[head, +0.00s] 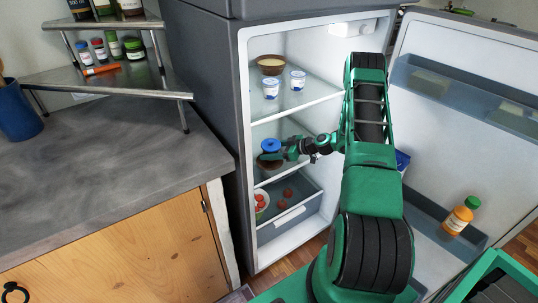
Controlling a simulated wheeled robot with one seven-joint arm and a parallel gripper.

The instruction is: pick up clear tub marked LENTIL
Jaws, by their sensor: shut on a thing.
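A tub with a round blue lid (271,146) and a dark brownish body is inside the open fridge, above the lower glass shelf area on the left. My gripper (279,154) reaches in from the right and is shut on this tub. The tub looks upright. Its label cannot be read at this size, so I cannot tell whether it says LENTIL. I cannot tell whether its base touches the shelf.
The fridge's upper shelf (290,107) holds a brown bowl (270,64) and two small white-and-blue cups (271,88). Below is a drawer (290,217) with red round things. The open door (470,90) at right holds an orange bottle (459,216). The counter (90,180) is mostly clear.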

